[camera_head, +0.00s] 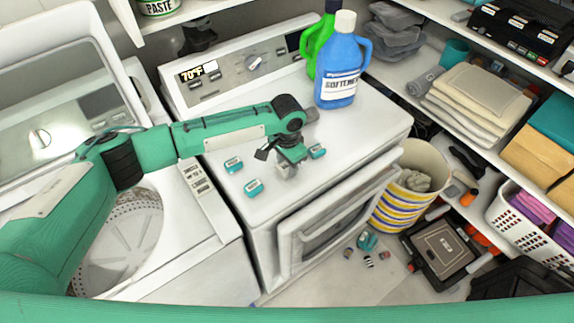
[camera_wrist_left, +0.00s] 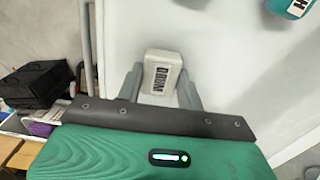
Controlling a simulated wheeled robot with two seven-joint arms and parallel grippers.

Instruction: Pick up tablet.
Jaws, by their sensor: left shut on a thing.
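A small white tablet (camera_wrist_left: 160,72) with dark lettering sits between the two fingers of my left gripper (camera_wrist_left: 160,88) in the left wrist view. The fingers are shut on its sides. In the head view my left gripper (camera_head: 287,166) points down over the white dryer top (camera_head: 225,203). I cannot tell whether the held tablet touches that top. Several teal tablets lie around the gripper: one at the left (camera_head: 233,163), one at the front (camera_head: 253,187) and one at the right (camera_head: 317,151). My right gripper is not in view.
A blue softener bottle (camera_head: 338,62) and a green bottle (camera_head: 319,42) stand at the back right of the dryer. The dryer door (camera_head: 335,232) hangs open at the front. An open washer (camera_head: 125,235) is at left, a striped bin (camera_head: 410,190) at right.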

